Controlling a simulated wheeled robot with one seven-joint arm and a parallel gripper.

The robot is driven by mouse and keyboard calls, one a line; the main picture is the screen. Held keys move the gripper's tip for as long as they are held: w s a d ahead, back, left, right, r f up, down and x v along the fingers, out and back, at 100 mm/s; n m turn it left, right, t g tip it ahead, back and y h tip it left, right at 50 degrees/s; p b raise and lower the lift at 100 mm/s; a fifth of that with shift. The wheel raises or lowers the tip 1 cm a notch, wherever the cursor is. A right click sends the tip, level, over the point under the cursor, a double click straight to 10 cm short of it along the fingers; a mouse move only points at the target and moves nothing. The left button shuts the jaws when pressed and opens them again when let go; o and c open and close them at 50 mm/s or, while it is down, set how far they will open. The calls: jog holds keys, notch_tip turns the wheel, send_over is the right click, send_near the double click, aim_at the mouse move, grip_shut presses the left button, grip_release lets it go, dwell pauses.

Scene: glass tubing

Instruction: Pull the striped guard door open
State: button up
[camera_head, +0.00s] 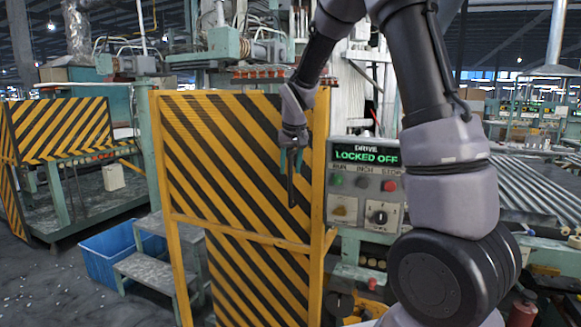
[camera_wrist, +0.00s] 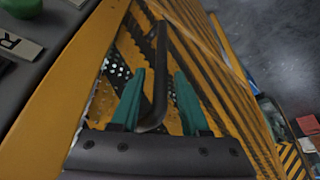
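The striped guard door (camera_head: 225,200) has a yellow frame and black-and-yellow diagonal stripes. No clear gap shows along its right edge in the head view. A dark upright bar handle (camera_head: 291,190) is on its upper right part, partly hidden by my gripper (camera_head: 291,160). In the wrist view, the handle (camera_wrist: 161,75) runs between the teal fingers of my gripper (camera_wrist: 160,95) and bends near its lower end. The fingers are apart, with space between the bar and the right finger. The bar's lower part is close to the left finger; I cannot tell whether they touch.
A control panel (camera_head: 367,185) reading "LOCKED OFF" stands just right of the door. A grey step stool (camera_head: 150,268) and a blue bin (camera_head: 108,255) are at the door's left. Another striped guard (camera_head: 60,130) stands farther left. Open floor lies at the lower left.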

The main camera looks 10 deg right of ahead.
grip_shut()
dwell(1.2)
